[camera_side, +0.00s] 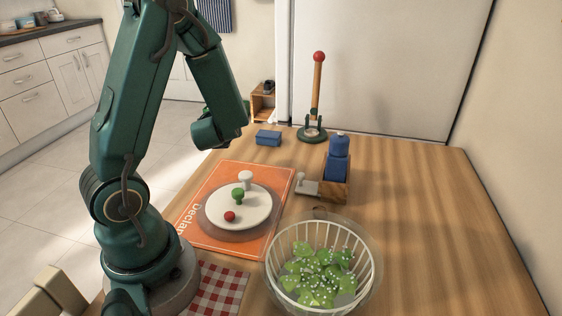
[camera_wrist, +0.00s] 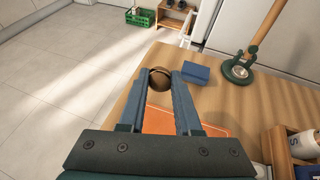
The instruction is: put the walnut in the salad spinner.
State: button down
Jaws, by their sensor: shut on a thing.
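The walnut (camera_wrist: 159,78) is a round brown thing between the fingertips of my gripper (camera_wrist: 160,82) in the wrist view. The gripper is shut on it, out past the table's far left edge area, with floor and table showing beyond. In the side view my wrist hangs above the far left of the table, and the fingers and walnut are hidden there. The salad spinner (camera_side: 283,246) is a clear bowl with a white slatted basket, open at the top, holding green leaves. It stands at the front of the table, well away from my gripper.
A blue box (camera_side: 268,138), a tall stand with a red ball (camera_side: 318,95) and a wooden caddy (camera_side: 333,188) with a blue bottle stand farther back. The table's right side is clear.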

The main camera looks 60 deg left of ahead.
jog(key=w+d+r+m+t+h, duration=0.2)
jog(key=w+d+r+m+t, duration=0.15)
jog(key=d+r, duration=0.45)
jog(key=d+r+m+t+h, duration=0.2)
jog(key=d+m+t+h, duration=0.2)
jog(key=d+m+h, duration=0.5)
jog(key=d, duration=0.5)
jog(key=shift+d+h, duration=0.4)
